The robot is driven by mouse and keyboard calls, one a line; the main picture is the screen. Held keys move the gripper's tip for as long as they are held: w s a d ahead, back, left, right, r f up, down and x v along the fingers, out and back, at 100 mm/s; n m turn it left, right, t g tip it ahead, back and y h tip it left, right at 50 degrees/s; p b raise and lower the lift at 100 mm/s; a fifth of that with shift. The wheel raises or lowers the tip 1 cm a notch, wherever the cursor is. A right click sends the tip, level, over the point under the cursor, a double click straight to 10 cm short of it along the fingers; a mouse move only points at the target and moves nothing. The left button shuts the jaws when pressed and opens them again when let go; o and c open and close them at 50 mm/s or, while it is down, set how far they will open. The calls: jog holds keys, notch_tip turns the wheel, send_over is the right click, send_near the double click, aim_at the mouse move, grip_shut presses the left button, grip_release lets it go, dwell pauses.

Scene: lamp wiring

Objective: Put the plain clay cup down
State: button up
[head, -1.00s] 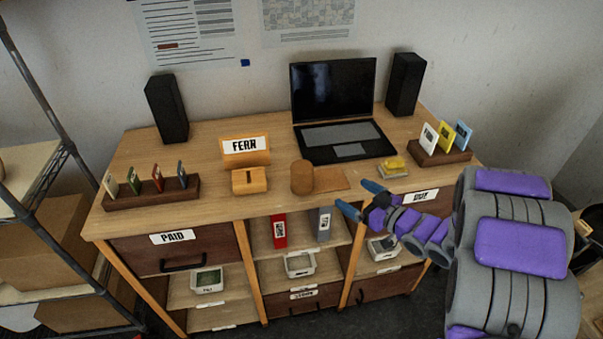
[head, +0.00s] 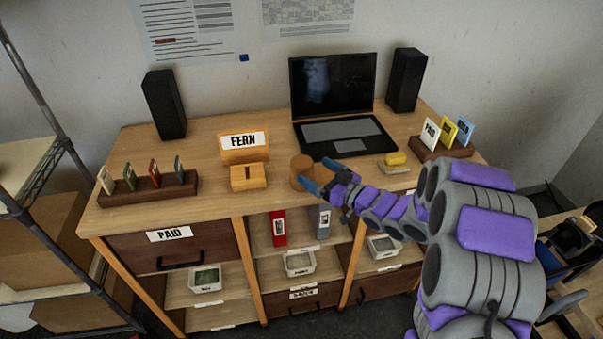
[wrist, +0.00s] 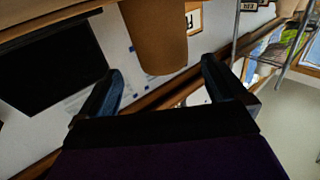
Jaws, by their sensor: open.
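The plain clay cup (head: 302,164) stands upright on the desk top, in front of the laptop and right of the small wooden slotted block. In the wrist view the cup (wrist: 155,35) shows between and beyond the two fingertips. My gripper (head: 319,174) is at the cup's right front side with its blue fingers apart. It also shows open in the wrist view (wrist: 160,74). One finger hides part of the cup's lower side in the head view. I cannot tell whether a finger touches the cup.
The slotted block (head: 248,177) and FERN sign (head: 244,147) stand left of the cup. The laptop (head: 343,130) is behind it. A yellow block (head: 396,158) lies on a pad to the right. Card racks (head: 150,188) (head: 442,148) stand at both desk ends.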

aim_at(301, 161)
jog(key=shift+r+b+x, duration=0.1)
jog(key=shift+b+x, duration=0.4)
jog(key=shift+x, duration=1.1)
jog(key=shift+r+b+x, duration=0.15)
jog(key=shift+b+x, duration=0.3)
jog(key=shift+x, duration=1.1)
jog(key=shift+s+a, duration=0.15)
jog(key=shift+s, duration=0.05)
jog(key=c, duration=1.4)
jog(key=shift+r, duration=0.15)
